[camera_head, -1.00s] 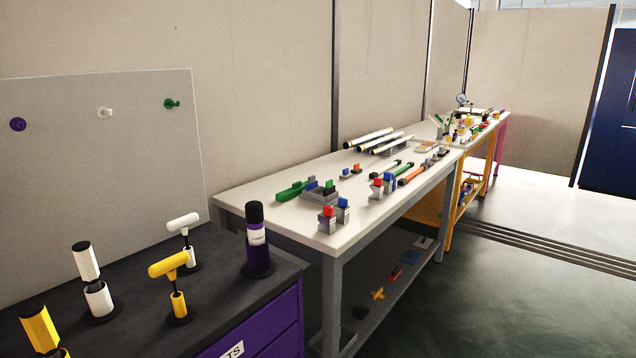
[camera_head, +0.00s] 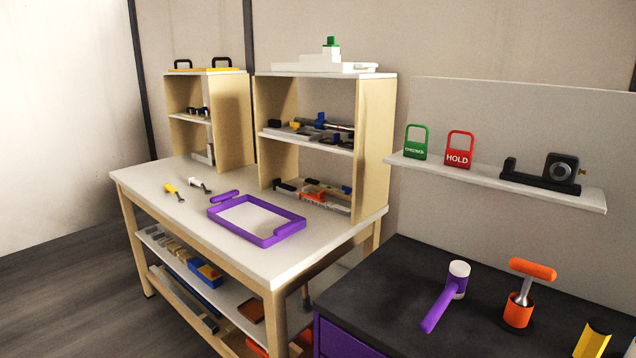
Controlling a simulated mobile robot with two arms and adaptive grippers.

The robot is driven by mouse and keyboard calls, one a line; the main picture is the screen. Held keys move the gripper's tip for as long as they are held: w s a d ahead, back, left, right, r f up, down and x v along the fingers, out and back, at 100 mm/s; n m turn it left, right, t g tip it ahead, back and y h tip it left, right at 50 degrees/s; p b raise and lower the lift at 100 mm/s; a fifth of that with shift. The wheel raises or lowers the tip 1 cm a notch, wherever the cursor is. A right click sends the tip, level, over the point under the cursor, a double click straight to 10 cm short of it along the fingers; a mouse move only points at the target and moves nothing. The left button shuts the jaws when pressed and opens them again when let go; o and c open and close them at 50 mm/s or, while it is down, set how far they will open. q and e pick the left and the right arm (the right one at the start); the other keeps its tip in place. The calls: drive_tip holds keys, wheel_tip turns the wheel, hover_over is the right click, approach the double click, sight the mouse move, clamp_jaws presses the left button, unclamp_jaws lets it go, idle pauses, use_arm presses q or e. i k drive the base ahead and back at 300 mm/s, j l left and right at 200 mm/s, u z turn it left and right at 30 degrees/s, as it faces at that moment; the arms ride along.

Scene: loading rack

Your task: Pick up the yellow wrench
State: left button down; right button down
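A small yellow tool (camera_head: 171,190) lies on the light top of the wooden-legged table, towards its left side. It may be the yellow wrench, but it is too small to be sure of its shape. A similar white tool (camera_head: 200,186) lies just to its right. Neither of my grippers is in view.
A purple-rimmed tray (camera_head: 213,223) lies on the table (camera_head: 160,220), right of the small tools. Two open shelf units (camera_head: 375,150) stand at the table's back. Grey floor (camera_head: 60,290) is clear at left.

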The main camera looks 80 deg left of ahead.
sight(168, 187)
drive_tip(key=u, duration=3.6)
drive_tip(key=i+j, duration=0.25)
drive_tip(key=i, duration=0.2)
drive_tip(key=i+j, duration=0.3)
drive_tip(key=i, duration=0.2)
drive_tip(key=i+j, duration=0.25)
drive_tip(key=i, duration=0.2)
drive_tip(key=i+j, duration=0.3)
drive_tip(key=i, duration=0.2)
drive_tip(key=u, duration=0.05)
